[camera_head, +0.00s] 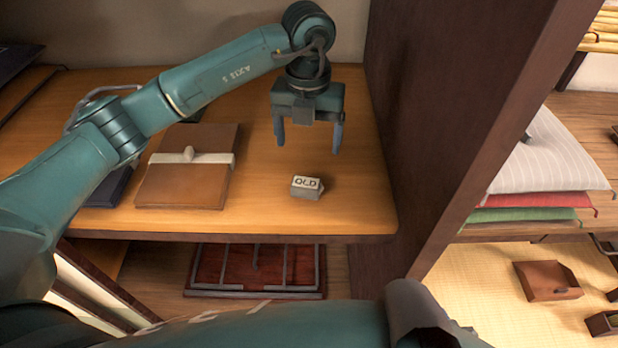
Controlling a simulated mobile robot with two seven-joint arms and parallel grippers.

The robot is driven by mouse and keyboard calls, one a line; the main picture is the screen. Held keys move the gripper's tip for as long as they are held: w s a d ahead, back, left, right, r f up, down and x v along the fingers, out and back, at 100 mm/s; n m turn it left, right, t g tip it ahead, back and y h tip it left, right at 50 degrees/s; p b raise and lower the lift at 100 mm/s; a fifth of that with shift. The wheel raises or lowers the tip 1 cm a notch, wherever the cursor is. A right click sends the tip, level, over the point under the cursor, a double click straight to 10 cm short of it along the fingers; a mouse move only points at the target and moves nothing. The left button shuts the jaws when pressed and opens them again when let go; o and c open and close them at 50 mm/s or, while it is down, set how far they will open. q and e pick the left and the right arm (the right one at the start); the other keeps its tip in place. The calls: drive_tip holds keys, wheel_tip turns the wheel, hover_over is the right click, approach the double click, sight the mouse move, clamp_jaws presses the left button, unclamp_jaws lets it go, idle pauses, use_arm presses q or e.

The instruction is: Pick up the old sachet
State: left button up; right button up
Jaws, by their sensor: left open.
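The old sachet (306,187) is a small pale block with "OLD" written on its top. It lies on the wooden shelf (350,210), near the front edge and close to the dark upright panel. My left gripper (309,145) points down above the shelf, its two fingers apart and nothing between them. In the picture it is just above and behind the sachet, not touching it. My right gripper does not show; part of my own arm crosses the bottom of the view.
A brown folder with a pale band (188,185) lies left of the sachet. A dark wooden panel (450,110) rises on the right. A red-brown tray (255,270) is on the lower shelf. Cushions (550,160) and a brown box (547,281) are further right.

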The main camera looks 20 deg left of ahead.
use_arm(q)
hover_over(306, 182)
drive_tip(key=f, duration=0.5)
drive_tip(key=shift+w+d+f, duration=0.1)
drive_tip(key=shift+w+f, duration=0.05)
drive_tip(key=shift+w, duration=0.05)
drive_tip(key=shift+s+f+p, duration=0.15)
drive_tip(key=shift+f+p, duration=0.1)
drive_tip(key=shift+f, duration=1.1)
drive_tip(key=shift+s+f+p, duration=0.1)
drive_tip(key=shift+f+p, duration=0.1)
drive_tip(key=shift+f, duration=1.15)
drive_tip(key=shift+c, duration=0.2)
